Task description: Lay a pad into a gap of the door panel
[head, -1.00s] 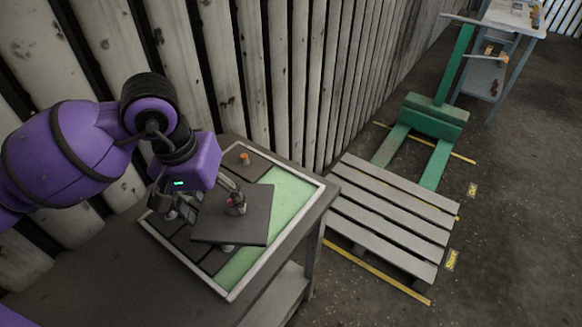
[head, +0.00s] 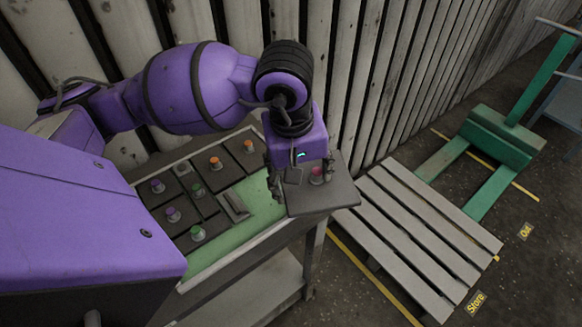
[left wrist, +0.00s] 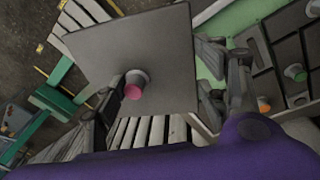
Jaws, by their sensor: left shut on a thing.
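My left gripper (head: 300,182) is shut on a dark grey square pad with a pink knob (head: 334,193). It holds the pad above and past the right rim of the door panel. In the left wrist view the pad (left wrist: 135,45) fills the upper middle, between the fingers. The door panel (head: 225,252) has a pale rim and a green base, and lies on a table. Several dark pads with coloured knobs sit on its left and back parts. A bare green gap (head: 252,217) runs along its right side, partly hidden by my arm. My right gripper is not in view.
A grey bar-shaped piece (head: 233,205) lies on the panel beside the green gap. A slatted grey pallet (head: 420,235) and a green pallet truck (head: 495,140) stand on the floor to the right. A corrugated wall (head: 345,90) rises close behind the table.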

